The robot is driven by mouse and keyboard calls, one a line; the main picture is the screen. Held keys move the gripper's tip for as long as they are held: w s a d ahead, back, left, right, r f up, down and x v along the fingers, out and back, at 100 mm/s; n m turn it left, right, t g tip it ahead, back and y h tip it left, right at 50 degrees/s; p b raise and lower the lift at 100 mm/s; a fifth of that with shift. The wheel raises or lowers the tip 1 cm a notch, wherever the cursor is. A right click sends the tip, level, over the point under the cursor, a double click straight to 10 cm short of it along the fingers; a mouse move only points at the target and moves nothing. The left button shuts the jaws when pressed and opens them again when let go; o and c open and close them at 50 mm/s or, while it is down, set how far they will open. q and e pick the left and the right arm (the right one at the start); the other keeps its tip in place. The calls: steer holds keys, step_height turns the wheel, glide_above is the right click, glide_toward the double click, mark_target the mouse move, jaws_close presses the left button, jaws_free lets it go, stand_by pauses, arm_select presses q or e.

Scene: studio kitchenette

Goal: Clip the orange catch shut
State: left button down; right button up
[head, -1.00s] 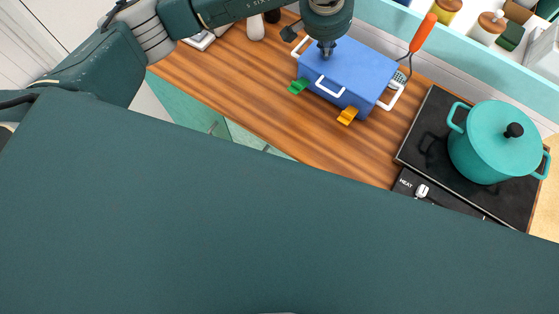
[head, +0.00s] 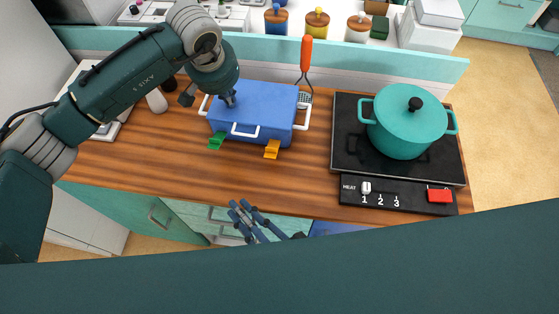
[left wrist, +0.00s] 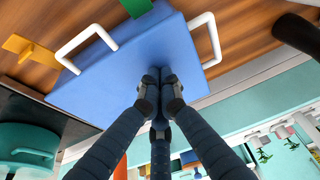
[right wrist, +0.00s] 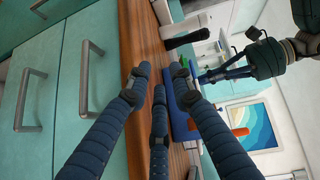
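The orange catch (head: 272,149) sticks out from the front right of the blue box (head: 262,105) and looks swung outward. It also shows in the left wrist view (left wrist: 18,45). The green catch (head: 217,141) sticks out at the front left. My left gripper (head: 230,101) is shut, with its fingertips together at the top of the box lid; the left wrist view (left wrist: 160,77) shows nothing between them. My right gripper (head: 247,212) is open and empty, low in front of the counter edge, apart from the catch. In the right wrist view the box (right wrist: 183,105) lies beyond its spread fingers.
The wooden counter (head: 300,180) is clear in front of the box. A teal pot (head: 407,125) stands on the black hob (head: 348,145) to the right, with a red switch (head: 439,195) in front. An orange-handled utensil (head: 306,58) stands behind the box. Drawers (head: 185,220) lie below the counter.

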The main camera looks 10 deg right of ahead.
steer(key=d+r+m+h, duration=0.1)
steer(key=d+r+m, duration=0.25)
steer(key=d, duration=0.55)
steer(key=m+h, duration=0.1)
steer(key=m, duration=0.2)
glide_toward(273, 147)
steer(key=shift+n+g, duration=0.25)
steer(key=shift+g, duration=0.15)
steer(key=a, duration=0.1)
steer(key=w+a, duration=0.2)
steer(key=shift+w+a, duration=0.25)
steer(key=shift+a, duration=0.15)
